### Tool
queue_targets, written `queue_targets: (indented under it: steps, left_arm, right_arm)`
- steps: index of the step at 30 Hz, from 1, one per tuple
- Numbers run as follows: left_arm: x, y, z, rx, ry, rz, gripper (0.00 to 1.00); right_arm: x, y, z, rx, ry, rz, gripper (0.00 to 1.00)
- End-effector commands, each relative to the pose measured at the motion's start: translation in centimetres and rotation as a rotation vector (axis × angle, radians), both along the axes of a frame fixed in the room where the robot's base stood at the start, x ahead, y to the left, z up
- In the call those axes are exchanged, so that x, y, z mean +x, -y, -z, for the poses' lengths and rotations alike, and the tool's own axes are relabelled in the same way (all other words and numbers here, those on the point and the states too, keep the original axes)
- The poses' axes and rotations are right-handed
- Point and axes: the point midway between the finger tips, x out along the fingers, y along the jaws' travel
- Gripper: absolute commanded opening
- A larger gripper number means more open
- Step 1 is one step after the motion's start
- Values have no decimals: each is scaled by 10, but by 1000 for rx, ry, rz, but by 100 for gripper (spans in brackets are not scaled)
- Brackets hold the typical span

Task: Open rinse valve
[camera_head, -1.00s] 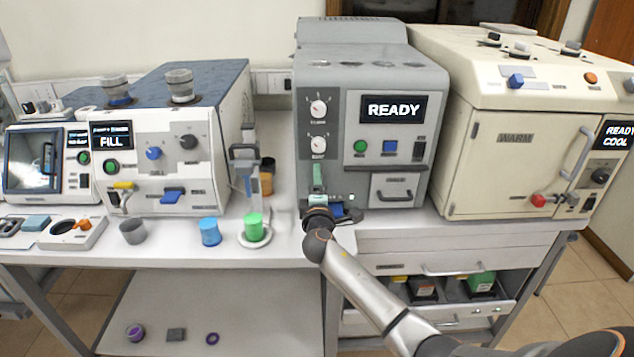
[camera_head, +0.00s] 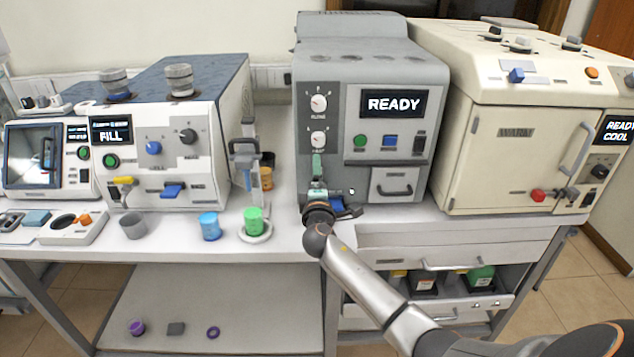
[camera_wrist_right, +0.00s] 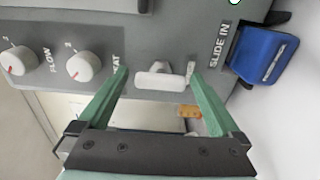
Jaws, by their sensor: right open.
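The grey machine (camera_head: 370,65) with a READY screen stands in the middle of the bench. A white lever (camera_wrist_right: 160,81) sticks out from its front in the right wrist view, near the HEAT label; I cannot read a rinse label on it. My right gripper (camera_wrist_right: 158,73) is open, with its green fingers on either side of the lever; whether they touch it is unclear. In the head view my right gripper (camera_head: 318,184) is at the lower left of the machine's front and hides the lever. My left gripper is not in view.
Two white dials (camera_head: 319,103) sit above my right gripper. A blue part (camera_wrist_right: 265,57) lies beside the SLIDE IN label. A green cup (camera_head: 253,221) and a blue cup (camera_head: 210,226) stand to the left. A cream machine (camera_head: 510,150) stands to the right.

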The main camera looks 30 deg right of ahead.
Motion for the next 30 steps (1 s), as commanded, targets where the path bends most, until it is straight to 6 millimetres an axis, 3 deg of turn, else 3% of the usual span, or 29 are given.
queue_targets:
  steps: [8,21,30]
  left_arm:
    - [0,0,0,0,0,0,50]
    - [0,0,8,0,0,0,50]
    - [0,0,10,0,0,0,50]
  right_arm:
    - [-22,-14,1,2,0,-2,100]
    - [-89,-55,2,2,-1,-1,100]
    - [-106,-65,1,1,-1,1,100]
